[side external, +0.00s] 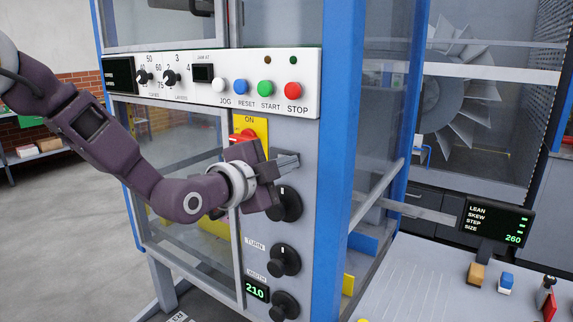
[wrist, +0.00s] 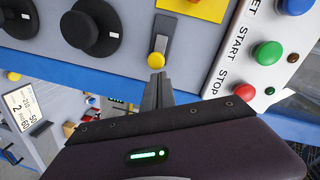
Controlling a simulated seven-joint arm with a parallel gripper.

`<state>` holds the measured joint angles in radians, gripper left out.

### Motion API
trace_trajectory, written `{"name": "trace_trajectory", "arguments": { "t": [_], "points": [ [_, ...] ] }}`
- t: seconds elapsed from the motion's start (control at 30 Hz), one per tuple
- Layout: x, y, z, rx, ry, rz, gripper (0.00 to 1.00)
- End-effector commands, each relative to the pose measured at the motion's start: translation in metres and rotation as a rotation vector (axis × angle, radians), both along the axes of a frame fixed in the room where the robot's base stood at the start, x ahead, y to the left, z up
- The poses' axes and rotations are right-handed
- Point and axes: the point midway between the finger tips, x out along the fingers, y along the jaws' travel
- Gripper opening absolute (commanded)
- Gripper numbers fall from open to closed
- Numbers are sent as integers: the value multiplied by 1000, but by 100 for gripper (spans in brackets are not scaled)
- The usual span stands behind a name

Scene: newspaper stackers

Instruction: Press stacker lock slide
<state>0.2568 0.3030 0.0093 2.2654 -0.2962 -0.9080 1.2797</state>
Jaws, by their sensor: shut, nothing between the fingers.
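A small yellow slide (wrist: 159,44) with a rounded end sits on the grey machine panel in the wrist view. It is likely the lock slide; no label on it is readable. My gripper (wrist: 156,72) is shut and empty, its fingertips at the rounded end of the slide. I cannot tell whether they touch it. In the side view my gripper (side external: 290,160) is in front of the panel, above the upper black knob (side external: 284,204) and below the button strip. The slide is hidden there behind my gripper.
A red switch (side external: 243,136) on a yellow plate is close to my gripper's upper left. The red stop button (side external: 293,91) is above. More black knobs (side external: 284,260) are below. A blue post (side external: 340,150) stands right of the panel. A table (side external: 415,270) with small blocks is at lower right.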

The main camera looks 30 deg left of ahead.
Motion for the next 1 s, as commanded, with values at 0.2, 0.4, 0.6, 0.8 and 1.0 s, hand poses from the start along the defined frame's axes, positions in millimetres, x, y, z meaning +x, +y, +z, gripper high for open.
{"name": "trace_trajectory", "arguments": {
  "t": [0.2,0.4,0.6,0.8,1.0],
  "points": [
    [0,0,0,0,0,0,0],
    [1,20,1,1,-3,6,0],
    [0,42,0,1,0,3,0],
    [0,44,-1,0,2,6,0],
    [-5,44,0,0,2,8,0]
  ]
}}
